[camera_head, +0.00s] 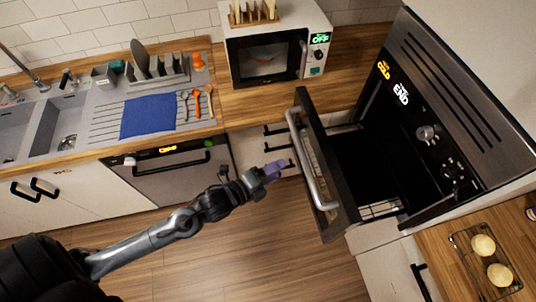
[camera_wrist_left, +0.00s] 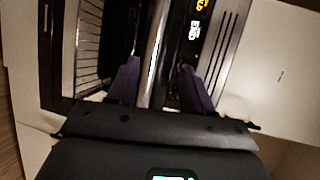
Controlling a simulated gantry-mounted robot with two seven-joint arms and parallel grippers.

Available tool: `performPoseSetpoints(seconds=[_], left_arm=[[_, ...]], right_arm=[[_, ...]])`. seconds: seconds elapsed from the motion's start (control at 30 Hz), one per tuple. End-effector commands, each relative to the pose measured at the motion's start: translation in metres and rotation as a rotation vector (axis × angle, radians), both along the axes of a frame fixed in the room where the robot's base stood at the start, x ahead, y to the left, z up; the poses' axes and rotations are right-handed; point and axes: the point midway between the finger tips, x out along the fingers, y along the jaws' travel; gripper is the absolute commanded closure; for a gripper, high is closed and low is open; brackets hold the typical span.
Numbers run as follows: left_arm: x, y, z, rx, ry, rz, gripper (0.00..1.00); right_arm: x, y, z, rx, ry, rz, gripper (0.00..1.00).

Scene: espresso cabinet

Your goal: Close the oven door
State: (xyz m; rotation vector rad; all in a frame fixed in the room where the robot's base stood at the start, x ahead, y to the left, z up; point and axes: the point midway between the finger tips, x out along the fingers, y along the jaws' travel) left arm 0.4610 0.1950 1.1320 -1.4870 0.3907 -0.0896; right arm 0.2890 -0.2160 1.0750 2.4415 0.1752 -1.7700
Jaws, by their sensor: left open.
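The black oven (camera_head: 440,120) stands on the right, its dark inside and a wire rack showing. Its door (camera_head: 326,160) stands partly open, tilted out to the left, with a silver bar handle (camera_head: 308,160) on its outer face. My left gripper (camera_head: 281,168), with purple fingers, is open just left of the handle. In the left wrist view, the handle (camera_wrist_left: 153,50) shows between the two open fingers (camera_wrist_left: 160,66); I cannot tell whether they touch it. My right gripper is not in view.
A microwave (camera_head: 268,55) stands on the wooden counter at the back. A dishwasher front (camera_head: 172,172) and a sink (camera_head: 62,128) are on the left. A rack with two round buns (camera_head: 484,245) lies on the counter at lower right. The floor (camera_head: 230,265) is clear.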

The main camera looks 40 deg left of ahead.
Motion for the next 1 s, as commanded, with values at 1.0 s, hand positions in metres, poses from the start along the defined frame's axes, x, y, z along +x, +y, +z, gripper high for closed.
performPoseSetpoints(seconds=[1.0], left_arm=[[0.104,-0.026,-0.029,0.034,-0.030,-0.017,0.49]], right_arm=[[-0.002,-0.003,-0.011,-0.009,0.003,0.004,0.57]])
